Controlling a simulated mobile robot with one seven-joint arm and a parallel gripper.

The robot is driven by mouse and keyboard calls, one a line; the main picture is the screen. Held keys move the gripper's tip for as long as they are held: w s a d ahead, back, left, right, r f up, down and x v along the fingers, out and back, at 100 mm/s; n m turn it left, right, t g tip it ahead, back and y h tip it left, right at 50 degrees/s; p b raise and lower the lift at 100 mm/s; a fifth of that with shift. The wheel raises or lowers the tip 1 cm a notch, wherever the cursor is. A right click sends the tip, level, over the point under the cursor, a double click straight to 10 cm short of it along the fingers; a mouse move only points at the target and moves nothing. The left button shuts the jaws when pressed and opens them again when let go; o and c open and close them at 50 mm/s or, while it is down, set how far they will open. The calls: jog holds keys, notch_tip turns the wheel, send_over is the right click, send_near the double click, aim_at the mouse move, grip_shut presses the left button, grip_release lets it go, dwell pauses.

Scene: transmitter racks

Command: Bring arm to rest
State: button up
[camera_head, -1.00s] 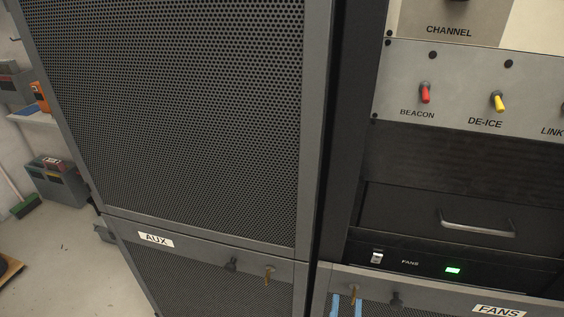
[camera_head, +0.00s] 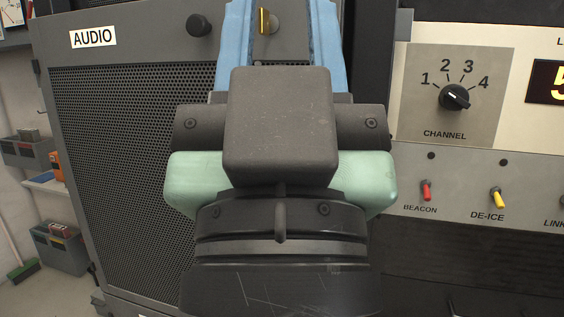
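My gripper (camera_head: 282,10) fills the middle of the camera view, with its dark body below and two blue fingers pointing up. The fingers stand apart at the top of the picture, and I see the dark rack face through the gap. A brass key or latch (camera_head: 263,20) on the AUDIO panel shows in the gap, close to the left finger. I cannot tell whether it touches the finger. I see nothing held between the fingers. My gripper hides part of the AUDIO panel and its mesh.
The AUDIO panel (camera_head: 140,37) has a black knob (camera_head: 199,25) above perforated mesh (camera_head: 115,170). On the right are a channel dial (camera_head: 454,97), a red BEACON switch (camera_head: 426,190) and a yellow DE-ICE switch (camera_head: 497,198). Grey bins (camera_head: 58,247) stand at far left beside open floor.

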notch_tip(320, 180, up, 14)
jog(key=p, duration=1.2)
jog(key=shift+r, duration=0.15)
jog(key=shift+d, duration=0.15)
